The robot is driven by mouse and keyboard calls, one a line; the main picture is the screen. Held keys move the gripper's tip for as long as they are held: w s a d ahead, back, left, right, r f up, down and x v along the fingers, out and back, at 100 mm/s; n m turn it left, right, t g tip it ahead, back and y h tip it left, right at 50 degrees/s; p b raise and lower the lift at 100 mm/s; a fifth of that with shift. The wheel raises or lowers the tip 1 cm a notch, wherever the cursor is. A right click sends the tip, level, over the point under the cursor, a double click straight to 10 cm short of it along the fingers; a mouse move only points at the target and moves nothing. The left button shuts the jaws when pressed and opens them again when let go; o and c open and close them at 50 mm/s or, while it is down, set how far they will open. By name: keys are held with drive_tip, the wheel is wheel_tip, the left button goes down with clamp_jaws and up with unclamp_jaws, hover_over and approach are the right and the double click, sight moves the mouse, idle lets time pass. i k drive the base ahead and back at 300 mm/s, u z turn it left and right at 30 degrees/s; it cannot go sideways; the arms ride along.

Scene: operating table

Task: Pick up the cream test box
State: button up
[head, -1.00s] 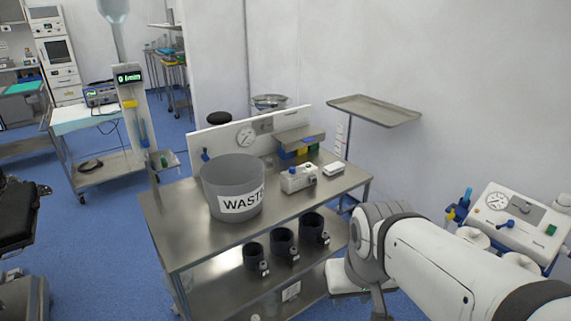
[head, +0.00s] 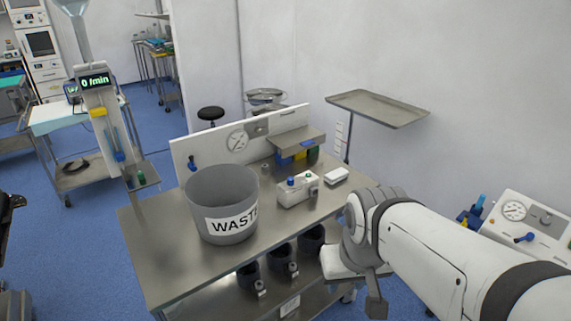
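A cream box (head: 298,189) with a blue and a green knob on top stands on the upper shelf of the steel cart (head: 160,240), right of the grey waste bin (head: 222,205). A smaller, flat whitish box (head: 336,176) lies just right of and behind it. I cannot tell for certain which one is the test box. My arm reaches in from the lower right. My gripper (head: 375,304) seems to hang down at the cart's right front side, apart from both boxes. Its fingers are not clear, so I cannot tell if it is open.
A white back panel with a gauge (head: 237,140) and a small raised shelf (head: 296,138) border the cart's back. Several black cups (head: 283,262) stand on the lower shelf. A steel tray stand (head: 377,108) is behind right. Blue floor (head: 75,240) is free at left.

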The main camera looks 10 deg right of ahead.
sight(305, 187)
drive_tip(key=u, duration=0.1)
drive_tip(key=k, duration=0.5)
drive_tip(key=z, duration=0.45)
drive_tip(key=i, duration=1.55)
drive_tip(key=z, duration=0.3)
